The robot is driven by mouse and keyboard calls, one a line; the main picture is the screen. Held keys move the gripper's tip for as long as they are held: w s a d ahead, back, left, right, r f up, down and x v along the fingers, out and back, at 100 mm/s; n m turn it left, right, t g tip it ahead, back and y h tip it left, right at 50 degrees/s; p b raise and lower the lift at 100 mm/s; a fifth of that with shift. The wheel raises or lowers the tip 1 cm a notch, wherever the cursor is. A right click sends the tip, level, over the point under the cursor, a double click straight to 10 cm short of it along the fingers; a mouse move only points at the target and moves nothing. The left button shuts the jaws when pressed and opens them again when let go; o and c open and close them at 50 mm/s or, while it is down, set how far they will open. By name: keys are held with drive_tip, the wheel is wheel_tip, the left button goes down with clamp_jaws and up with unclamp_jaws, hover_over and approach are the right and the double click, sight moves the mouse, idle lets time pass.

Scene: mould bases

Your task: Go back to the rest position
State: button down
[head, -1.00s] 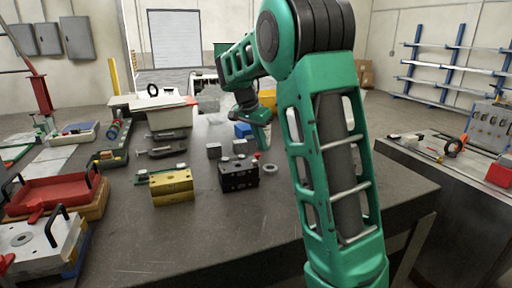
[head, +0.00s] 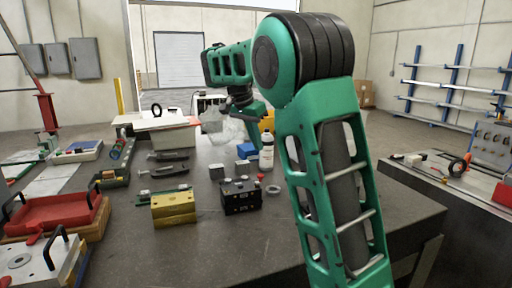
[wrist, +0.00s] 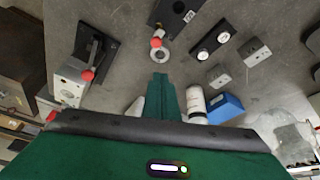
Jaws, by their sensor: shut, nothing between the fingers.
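My gripper (head: 252,108) is at the end of my green arm, over the far part of the grey workbench (head: 215,255). In the wrist view its fingers (wrist: 160,95) are together with nothing between them. It is above the bench and apart from the objects. A white bottle (head: 266,152) stands just below and to its right in the head view. The bottle also shows beside the fingers in the wrist view (wrist: 196,102). My arm hides part of the bench's right side.
A black block (head: 241,197), a yellow block (head: 174,207), a grey ring (head: 273,189) and a blue block (head: 246,150) lie on the bench. A clear bag (head: 228,130) is behind. A red tray (head: 60,213) is at left. The front middle of the bench is bare.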

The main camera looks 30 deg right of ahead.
idle(0.4)
drive_tip(key=s+d+f+n+y, duration=0.1)
drive_tip(key=s+d+f+n, duration=0.15)
drive_tip(key=s, duration=0.75)
drive_tip(key=s+a+f+n+y, duration=0.1)
drive_tip(key=s+a+f+n, duration=0.1)
drive_tip(key=s, duration=0.7)
drive_tip(key=s+a+f+n+y, duration=0.1)
drive_tip(key=s+a+f+n, duration=0.1)
drive_tip(key=s+a+f, duration=0.2)
drive_tip(key=s+a+f+n+y, duration=0.1)
drive_tip(key=s+a+f+n, duration=0.1)
drive_tip(key=s+f, duration=0.6)
drive_tip(key=s+a, duration=0.1)
drive_tip(key=s, duration=0.6)
drive_tip(key=shift+f+g+y, duration=0.15)
drive_tip(key=shift+g+y, duration=0.15)
drive_tip(key=shift+d+n, duration=0.1)
drive_tip(key=shift+n, duration=0.15)
drive_tip(key=shift+w+f, duration=0.25)
drive_tip(key=shift+w, duration=0.35)
